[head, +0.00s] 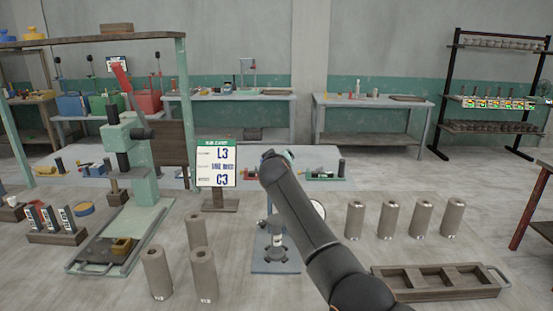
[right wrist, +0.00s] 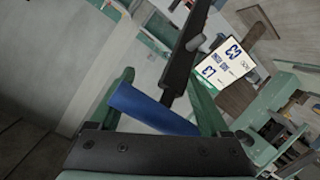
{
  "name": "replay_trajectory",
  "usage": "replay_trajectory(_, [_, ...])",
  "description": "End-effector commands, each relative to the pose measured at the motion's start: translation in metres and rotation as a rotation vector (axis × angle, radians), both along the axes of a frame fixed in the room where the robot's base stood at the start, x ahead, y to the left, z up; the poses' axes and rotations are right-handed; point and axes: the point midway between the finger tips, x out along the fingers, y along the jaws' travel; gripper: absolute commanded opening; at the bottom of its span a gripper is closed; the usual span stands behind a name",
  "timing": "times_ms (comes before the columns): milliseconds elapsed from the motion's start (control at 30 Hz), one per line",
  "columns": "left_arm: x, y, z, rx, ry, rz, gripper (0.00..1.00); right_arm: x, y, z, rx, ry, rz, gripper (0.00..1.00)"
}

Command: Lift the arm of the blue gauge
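A round white dial (head: 319,208) shows beside my dark right arm, which hides much of the gauge. In the right wrist view my right gripper (right wrist: 167,82) has its green fingers wide apart. A blue cylindrical grip (right wrist: 150,109) lies slantwise between them, near a dark bar (right wrist: 185,60). I cannot tell whether the fingers touch the grip. In the head view this gripper is mostly hidden behind my arm. My left gripper is out of view.
A sign reading L3 and C3 (head: 216,166) stands left of the gauge. A green press (head: 138,165) is further left. Grey cylinders stand on both sides (head: 157,272) (head: 388,220). A wooden tray (head: 440,281) lies at front right. Benches line the back wall.

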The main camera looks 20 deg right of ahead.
Motion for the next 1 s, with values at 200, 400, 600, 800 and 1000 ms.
replay_trajectory(200, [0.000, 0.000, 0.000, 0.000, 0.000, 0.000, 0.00, 0.000, -0.002, -0.004, -0.004, 0.007, -0.002, 0.89])
replay_trajectory(400, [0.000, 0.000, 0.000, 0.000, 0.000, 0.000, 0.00, -0.001, 0.000, 0.000, -0.008, 0.000, -0.001, 0.89])
replay_trajectory(600, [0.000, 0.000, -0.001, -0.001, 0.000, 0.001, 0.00, -0.009, 0.003, 0.003, -0.009, -0.002, 0.001, 0.89])
replay_trajectory(800, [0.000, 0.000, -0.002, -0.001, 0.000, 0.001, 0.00, -0.026, 0.007, 0.008, -0.008, -0.003, 0.002, 0.89])
replay_trajectory(1000, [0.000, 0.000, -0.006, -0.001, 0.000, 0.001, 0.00, -0.047, 0.013, 0.013, -0.006, -0.001, 0.001, 0.89])
